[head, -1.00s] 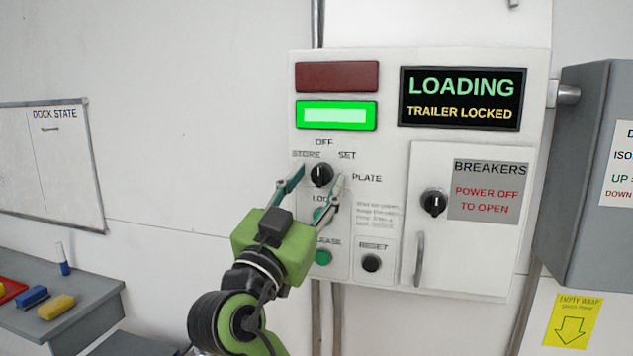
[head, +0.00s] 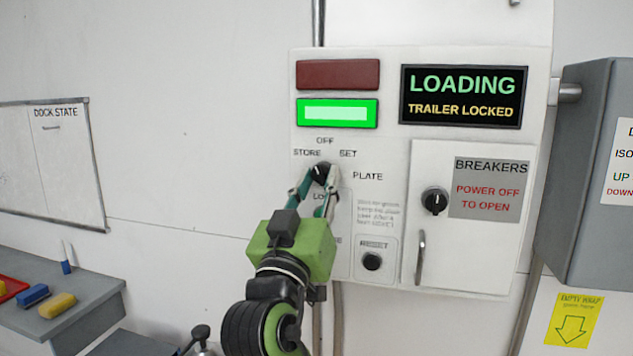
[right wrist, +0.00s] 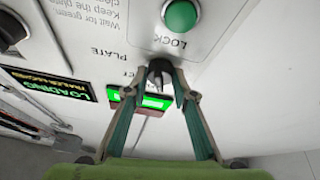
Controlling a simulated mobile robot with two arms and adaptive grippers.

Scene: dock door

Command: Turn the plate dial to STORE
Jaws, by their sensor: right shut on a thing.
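The plate dial (head: 320,172), a small black knob, sits on the white control panel (head: 390,75), below the labels STORE, OFF and SET, with PLATE at its right. My right gripper (head: 320,180) reaches up from below and is shut on the dial, one finger on each side. In the right wrist view the dial (right wrist: 160,72) is between the fingertips (right wrist: 160,95). The fingers partly cover the dial, and I cannot tell which label its pointer faces. My left gripper is not in view.
The green-lit lamp (head: 338,113) is below a dark red one (head: 338,75). The screen (head: 463,97) reads LOADING, TRAILER LOCKED. The RESET button (head: 372,261) and breaker door (head: 465,250) with its knob (head: 434,201) are right of my gripper. A green LOCK button (right wrist: 180,16) is close by.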

